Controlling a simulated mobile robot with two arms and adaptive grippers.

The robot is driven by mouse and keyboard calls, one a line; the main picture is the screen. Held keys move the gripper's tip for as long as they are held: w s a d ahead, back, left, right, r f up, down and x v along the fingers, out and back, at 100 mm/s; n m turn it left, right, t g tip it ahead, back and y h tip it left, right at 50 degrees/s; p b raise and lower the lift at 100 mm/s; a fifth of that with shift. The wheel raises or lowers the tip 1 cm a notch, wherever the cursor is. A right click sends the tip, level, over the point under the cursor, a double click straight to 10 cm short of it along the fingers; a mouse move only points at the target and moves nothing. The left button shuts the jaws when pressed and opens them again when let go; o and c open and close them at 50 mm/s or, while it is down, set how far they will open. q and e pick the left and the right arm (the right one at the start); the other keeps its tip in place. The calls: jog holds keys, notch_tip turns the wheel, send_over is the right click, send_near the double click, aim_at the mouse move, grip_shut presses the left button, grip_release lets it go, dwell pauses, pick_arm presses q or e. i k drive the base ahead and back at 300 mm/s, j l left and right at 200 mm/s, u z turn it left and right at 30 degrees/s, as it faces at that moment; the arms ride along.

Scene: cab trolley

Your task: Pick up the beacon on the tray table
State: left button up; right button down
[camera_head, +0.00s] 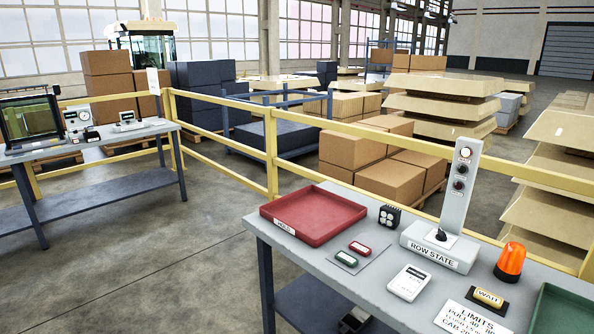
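The orange beacon (511,260) stands upright on a dark base on the grey table at the right. It is right of the "ROW STATE" post (456,210) and behind the yellow "WAIT" tag (488,297). A red tray (352,212) lies at the left end of this table. A green tray (566,318) is cut off at the lower right corner. Neither of my grippers can be made out in the head view.
A yellow railing (272,150) runs behind. A dark object (355,320) below the table's front edge is unclear.

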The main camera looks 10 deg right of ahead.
aim_at(507, 269)
jog(key=z, duration=1.5)
jog(key=i+l, duration=0.25)
jog(key=i, duration=0.15)
